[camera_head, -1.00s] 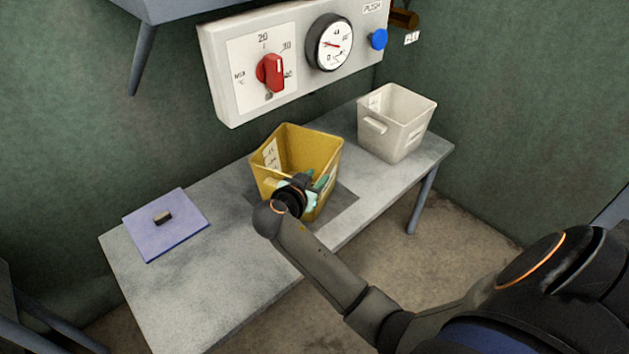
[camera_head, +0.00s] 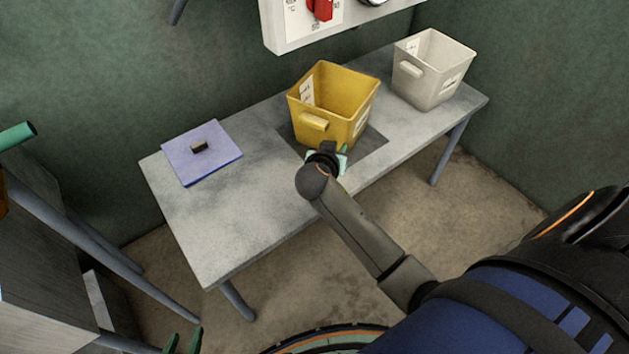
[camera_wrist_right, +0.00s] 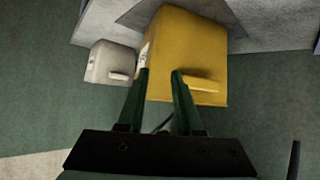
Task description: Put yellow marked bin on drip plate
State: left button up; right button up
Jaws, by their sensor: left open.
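The yellow bin (camera_head: 345,100) stands upright on a dark grey rectangular plate (camera_head: 372,150) set on the table, likely the drip plate. It has white labels and a front handle, and shows upside down in the right wrist view (camera_wrist_right: 190,45). My right gripper (camera_head: 328,158) is just in front of the bin, near the table's front edge. In the right wrist view its green fingers (camera_wrist_right: 160,78) are apart with nothing held between them. My left gripper (camera_head: 184,342) shows only as green fingertips at the bottom edge, apart and empty.
A white bin (camera_head: 432,72) stands right of the yellow bin. A purple board (camera_head: 190,165) with a small dark block (camera_head: 199,146) lies at the table's left end. The table's left front (camera_head: 215,225) is bare. A control panel hangs on the wall behind.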

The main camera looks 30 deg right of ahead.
jog(key=s+a+f+n+y, duration=0.5)
jog(key=s+a+f+n, duration=0.1)
jog(key=s+a+f, duration=0.15)
jog(key=s+a+f+n+t+y, duration=0.1)
jog(key=s+a+n+y, duration=0.4)
jog(key=s+a, duration=0.7)
jog(key=shift+a+f+n+y, duration=0.15)
jog(key=shift+f+n+y, duration=0.25)
jog(key=shift+y, duration=0.5)
jog(key=shift+o, duration=0.4)
jog(key=shift+f, duration=0.15)
